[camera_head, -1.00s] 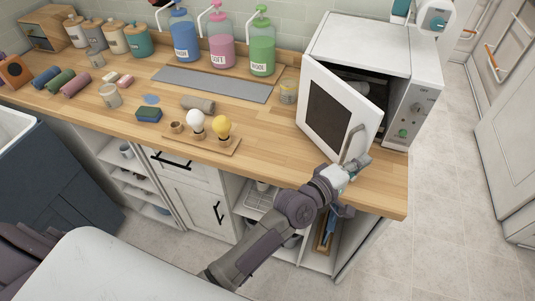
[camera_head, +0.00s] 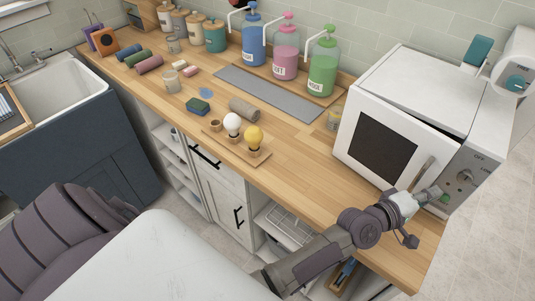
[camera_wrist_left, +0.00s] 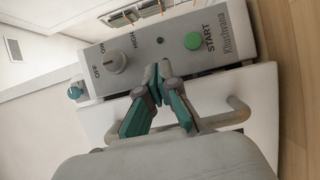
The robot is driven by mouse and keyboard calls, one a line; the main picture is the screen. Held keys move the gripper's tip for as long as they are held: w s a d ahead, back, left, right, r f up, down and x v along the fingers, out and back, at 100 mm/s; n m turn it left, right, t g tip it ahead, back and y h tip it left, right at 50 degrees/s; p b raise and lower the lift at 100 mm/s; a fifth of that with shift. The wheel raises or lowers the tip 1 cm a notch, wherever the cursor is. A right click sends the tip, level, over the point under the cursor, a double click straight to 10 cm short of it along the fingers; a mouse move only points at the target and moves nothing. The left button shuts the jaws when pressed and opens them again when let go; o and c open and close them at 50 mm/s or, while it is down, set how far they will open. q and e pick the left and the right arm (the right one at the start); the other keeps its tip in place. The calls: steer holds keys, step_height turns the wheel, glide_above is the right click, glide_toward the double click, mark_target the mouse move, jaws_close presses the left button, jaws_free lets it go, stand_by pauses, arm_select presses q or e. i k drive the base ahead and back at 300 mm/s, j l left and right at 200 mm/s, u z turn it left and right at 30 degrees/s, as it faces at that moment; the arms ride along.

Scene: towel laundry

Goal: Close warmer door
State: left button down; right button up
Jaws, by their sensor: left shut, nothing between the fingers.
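The warmer (camera_head: 430,85) is a white box at the right end of the counter. Its white door (camera_head: 352,130) with a dark window stands almost flush with the front, with a thin wedge along its handle side. The bar handle (camera_head: 426,172) also shows in the left wrist view (camera_wrist_left: 238,115), partly hidden behind my gripper. My left gripper (camera_head: 434,191) is shut and empty at the door's handle edge, in front of the control panel (camera_wrist_left: 155,45). In the left wrist view its fingertips (camera_wrist_left: 158,76) meet below the knob and green START button. My right gripper is not in view.
The wooden counter (camera_head: 330,180) is clear before the door. A sink (camera_head: 65,85) is at far left.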

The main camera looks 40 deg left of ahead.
mark_target(379, 155)
steer(key=k+l, duration=0.1)
steer(key=l, duration=0.3)
steer(key=k+l, duration=0.1)
steer(key=l, duration=0.3)
steer(key=k+l+z, duration=0.1)
steer(key=l, duration=0.25)
